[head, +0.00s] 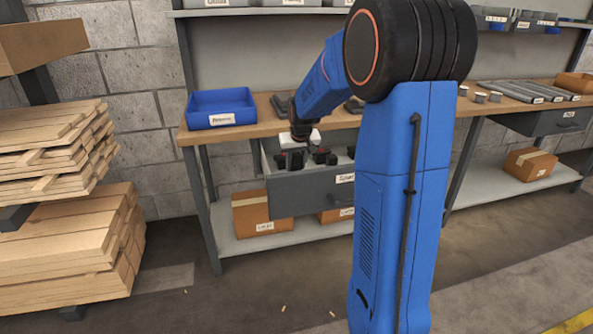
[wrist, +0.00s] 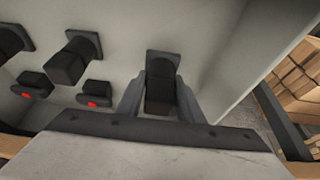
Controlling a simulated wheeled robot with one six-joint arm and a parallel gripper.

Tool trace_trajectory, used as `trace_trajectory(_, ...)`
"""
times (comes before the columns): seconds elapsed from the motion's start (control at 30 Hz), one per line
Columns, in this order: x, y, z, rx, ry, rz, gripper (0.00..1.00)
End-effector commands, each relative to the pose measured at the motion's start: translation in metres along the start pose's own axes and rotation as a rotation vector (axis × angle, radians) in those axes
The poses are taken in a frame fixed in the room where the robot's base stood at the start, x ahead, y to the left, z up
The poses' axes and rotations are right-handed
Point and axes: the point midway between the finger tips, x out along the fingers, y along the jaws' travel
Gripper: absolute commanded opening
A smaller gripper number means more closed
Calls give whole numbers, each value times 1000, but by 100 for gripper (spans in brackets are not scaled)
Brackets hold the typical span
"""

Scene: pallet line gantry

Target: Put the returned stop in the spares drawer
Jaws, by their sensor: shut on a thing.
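The spares drawer (head: 305,196) stands pulled out under the workbench; its label is partly hidden by my arm. In the wrist view its pale floor and side wall (wrist: 232,62) show. My gripper (head: 291,159) points down inside the drawer's left part. In the wrist view my gripper (wrist: 160,98) is shut on a dark stop (wrist: 160,92) with a square plate at one end, close to the side wall. I cannot tell whether the stop touches the drawer floor. Several other stops, such as a black one (wrist: 68,66) and a red-marked one (wrist: 93,95), lie to the left.
A blue labelled tray (head: 220,108) sits on the bench (head: 250,130) at the left and looks empty. Dark parts lie beside it. Cardboard boxes (head: 260,213) stand on the lower shelf. Stacked wood (head: 60,240) is at the left. The floor before the drawer is open.

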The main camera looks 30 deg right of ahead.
Motion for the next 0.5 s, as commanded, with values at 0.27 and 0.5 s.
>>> trace_trajectory(0.27, 25, 0, 11, 0, -1, 0, 6)
trace_trajectory(0.5, 25, 0, 11, 0, 0, 0, 6)
